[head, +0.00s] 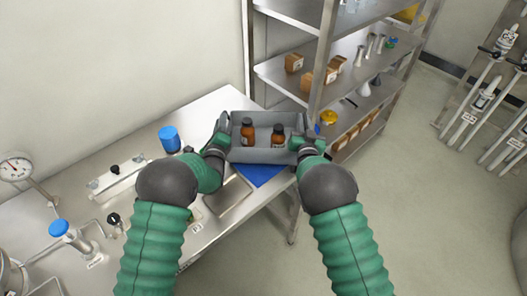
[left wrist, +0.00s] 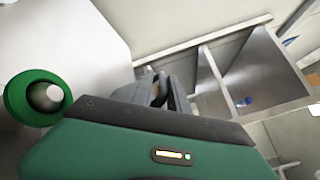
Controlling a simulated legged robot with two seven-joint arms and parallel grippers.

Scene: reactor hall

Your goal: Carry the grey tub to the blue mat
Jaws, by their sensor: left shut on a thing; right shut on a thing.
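The grey tub (head: 262,155) is in the middle of the head view, with two brown bottles (head: 248,131) standing in it. My left gripper (head: 222,137) is shut on the tub's left end. My right gripper (head: 300,144) is shut on its right end. The blue mat (head: 258,173) lies on the steel table, partly hidden behind the tub's near side. I cannot tell whether the tub touches the mat or is held above it. In the left wrist view, my left gripper (left wrist: 160,90) is close to a grey surface, and its fingertips are hard to make out.
A steel shelf rack (head: 315,80) with boxes and bottles stands behind and to the right.

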